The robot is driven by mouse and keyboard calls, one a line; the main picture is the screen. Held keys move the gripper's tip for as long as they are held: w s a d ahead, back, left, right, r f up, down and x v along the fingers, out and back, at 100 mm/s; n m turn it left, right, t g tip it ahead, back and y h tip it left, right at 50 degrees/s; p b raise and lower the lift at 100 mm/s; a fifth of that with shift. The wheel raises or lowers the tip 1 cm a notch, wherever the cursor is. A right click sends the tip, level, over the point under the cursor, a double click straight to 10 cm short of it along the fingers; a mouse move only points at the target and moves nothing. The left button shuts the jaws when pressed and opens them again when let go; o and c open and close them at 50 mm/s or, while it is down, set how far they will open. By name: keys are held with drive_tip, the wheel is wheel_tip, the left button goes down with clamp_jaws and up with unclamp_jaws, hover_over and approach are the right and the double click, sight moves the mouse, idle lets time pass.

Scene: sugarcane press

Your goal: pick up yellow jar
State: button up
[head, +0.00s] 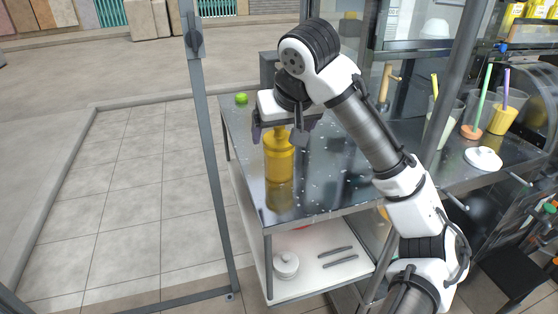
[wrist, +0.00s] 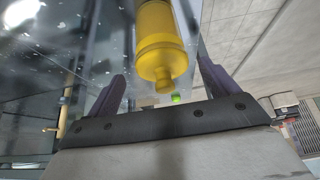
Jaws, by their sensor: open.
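The yellow jar (head: 279,158) stands upright on the metal table (head: 320,190), near its left front part, and reflects in the tabletop. My gripper (head: 277,136) is above the jar, pointing down, with its fingers apart. The jar's narrow neck reaches up toward the space between the fingers. In the wrist view the jar (wrist: 160,45) shows between the two dark fingers (wrist: 160,90), its neck toward the gripper's palm. I see no contact between the fingers and the jar.
A green lime (head: 241,98) lies at the table's far left corner. Cups with coloured sticks (head: 503,118) and a white lid (head: 483,158) stand on the right. A dark post (head: 205,130) rises left of the table. A white pot (head: 286,264) sits on the lower shelf.

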drive_tip(key=p+x, duration=0.1)
drive_tip(key=x, duration=0.4)
drive_tip(key=shift+s+a, duration=0.1)
drive_tip(key=shift+a, duration=0.1)
drive_tip(key=shift+c, duration=0.5)
drive_tip(key=c, duration=1.1)
drive_tip(key=shift+c, duration=0.2)
